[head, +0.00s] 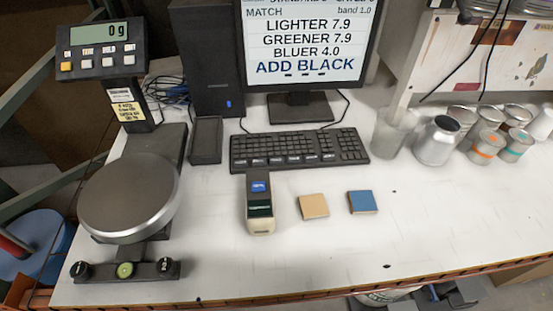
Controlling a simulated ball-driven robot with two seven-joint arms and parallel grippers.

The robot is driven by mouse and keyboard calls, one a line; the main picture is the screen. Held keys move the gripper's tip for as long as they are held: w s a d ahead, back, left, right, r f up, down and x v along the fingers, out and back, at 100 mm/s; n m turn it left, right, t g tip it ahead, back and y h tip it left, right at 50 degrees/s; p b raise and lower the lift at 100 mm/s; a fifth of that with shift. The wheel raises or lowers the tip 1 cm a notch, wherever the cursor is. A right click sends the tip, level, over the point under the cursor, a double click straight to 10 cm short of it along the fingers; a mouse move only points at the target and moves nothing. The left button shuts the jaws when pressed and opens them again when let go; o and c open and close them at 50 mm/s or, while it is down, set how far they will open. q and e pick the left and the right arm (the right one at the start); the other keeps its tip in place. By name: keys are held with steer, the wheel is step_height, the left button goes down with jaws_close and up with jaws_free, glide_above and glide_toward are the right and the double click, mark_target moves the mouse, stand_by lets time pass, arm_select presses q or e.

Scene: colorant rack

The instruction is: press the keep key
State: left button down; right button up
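A black keyboard (299,149) lies on the white bench below the monitor. Several of its front keys carry pale labels too small to read. I cannot tell which key is the keep key. The monitor (304,45) reads MATCH, band 1.0, LIGHTER 7.9, GREENER 7.9, BLUER 4.0, ADD BLACK; its top line is cut off. A small upright measuring device (260,207) with a blue screen stands in front of the keyboard. The scale display (100,49) reads 0 g and has a row of small keys, one yellow. Neither of my grippers is in view.
A round scale pan (130,196) is at left. A tan tile (313,206) and a blue tile (362,202) lie right of the device. A clear cup (392,132), a metal can (437,142) and several tins stand at right. The front right bench is clear.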

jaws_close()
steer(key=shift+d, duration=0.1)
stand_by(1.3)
